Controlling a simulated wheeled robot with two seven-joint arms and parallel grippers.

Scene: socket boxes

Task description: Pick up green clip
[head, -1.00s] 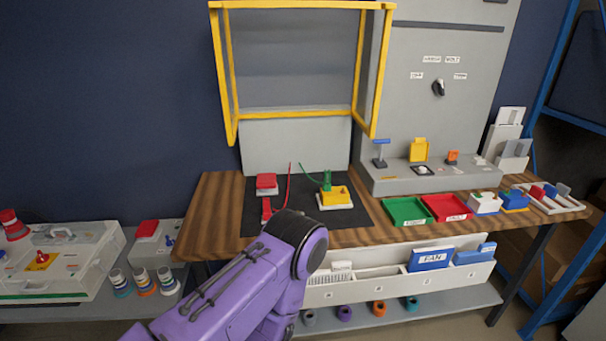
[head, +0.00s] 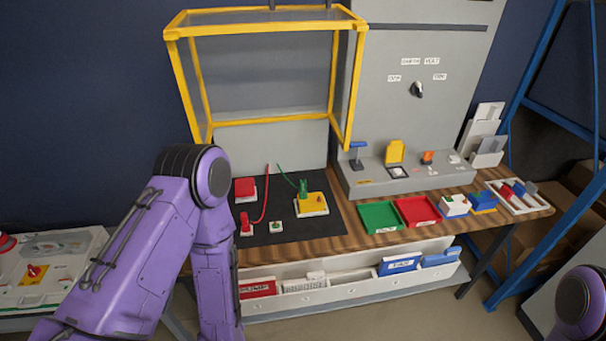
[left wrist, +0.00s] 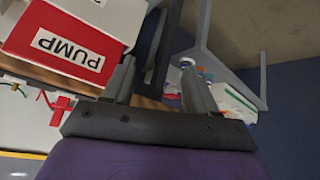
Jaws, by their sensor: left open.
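The green clip (head: 303,188) stands upright on the yellow block with a white base, on the black mat, in the head view. A green lead runs from it up to the back left. My left arm rises left of the mat in the head view, and its gripper is hidden there. In the left wrist view my left gripper (left wrist: 158,82) is open with nothing between its fingers, near a red and white PUMP box (left wrist: 72,45). I cannot make out the green clip for certain in that view. My right gripper is not in view.
A red clip (head: 246,226) with a red lead and a small white-based piece (head: 276,227) are on the black mat (head: 290,240). Green (head: 380,216) and red (head: 418,210) trays stand to the right. A yellow-framed hood (head: 265,120) overhangs the back of the mat.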

